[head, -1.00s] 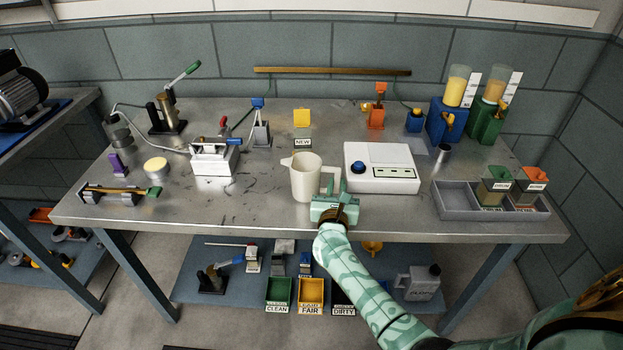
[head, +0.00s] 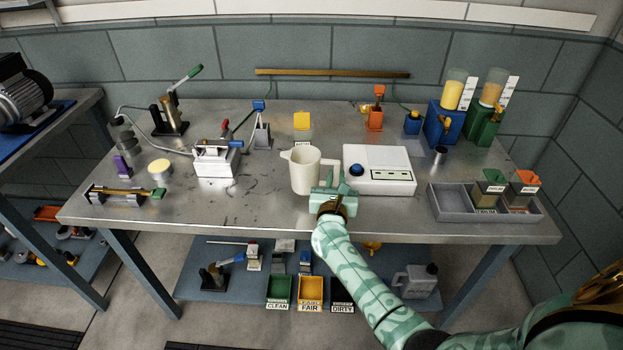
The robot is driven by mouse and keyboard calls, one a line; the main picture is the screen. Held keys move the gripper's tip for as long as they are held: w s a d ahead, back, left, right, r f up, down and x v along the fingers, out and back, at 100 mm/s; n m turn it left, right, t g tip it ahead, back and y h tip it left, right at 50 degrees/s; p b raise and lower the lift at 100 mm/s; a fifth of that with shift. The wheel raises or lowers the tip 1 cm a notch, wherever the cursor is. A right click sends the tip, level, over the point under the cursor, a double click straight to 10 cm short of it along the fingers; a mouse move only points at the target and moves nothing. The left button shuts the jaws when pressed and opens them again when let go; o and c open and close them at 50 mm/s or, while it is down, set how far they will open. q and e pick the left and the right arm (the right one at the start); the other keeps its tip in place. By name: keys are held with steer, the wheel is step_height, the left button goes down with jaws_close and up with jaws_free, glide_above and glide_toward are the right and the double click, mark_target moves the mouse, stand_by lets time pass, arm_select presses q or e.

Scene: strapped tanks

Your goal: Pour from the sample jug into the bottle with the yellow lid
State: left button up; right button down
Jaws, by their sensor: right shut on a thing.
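The sample jug (head: 304,174) is a cream, upright jug near the middle of the bench, its spout to the left and its handle to the right. My right gripper (head: 333,185) is shut on the jug's handle side. I cannot tell for sure whether the jug's base is clear of the bench. My left gripper is not in view.
A white device with a blue knob (head: 379,168) stands close right of the jug. A grey tray (head: 453,206) is farther right. A white pump unit (head: 216,160) stands left. The bench top (head: 220,210) is clear at front left of the jug.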

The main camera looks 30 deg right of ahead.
steer(key=shift+r, duration=0.3)
